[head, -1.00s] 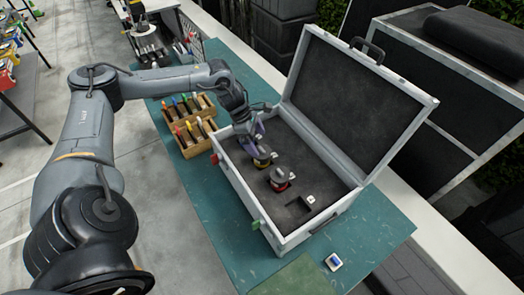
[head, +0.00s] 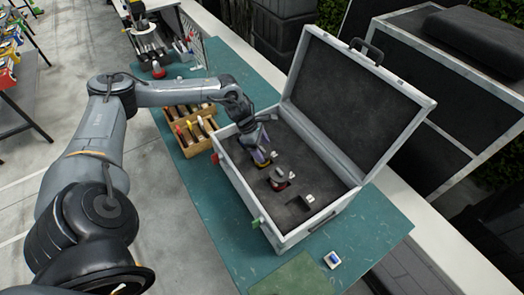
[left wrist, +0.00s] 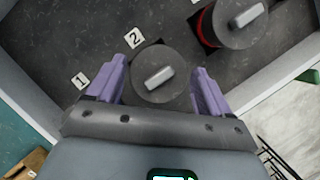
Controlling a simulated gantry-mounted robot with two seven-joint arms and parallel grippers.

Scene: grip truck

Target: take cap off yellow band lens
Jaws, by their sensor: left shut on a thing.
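The yellow band lens (head: 262,164) stands in the open case, mostly hidden under my left gripper in the head view; only a bit of yellow shows. Its round grey cap (left wrist: 158,60), with a pale raised bar on top, lies between the purple fingers in the left wrist view. My left gripper (left wrist: 162,85) is shut on this cap from both sides; it also shows in the head view (head: 261,158). I cannot tell whether the cap has lifted off the lens. My right gripper is not in view.
A red-banded lens (head: 280,184) with a similar cap stands close by. Number cards lie on the dark case floor. The case (head: 243,190) has raised walls and an open lid (head: 355,105). A wooden rack (head: 194,146) stands left.

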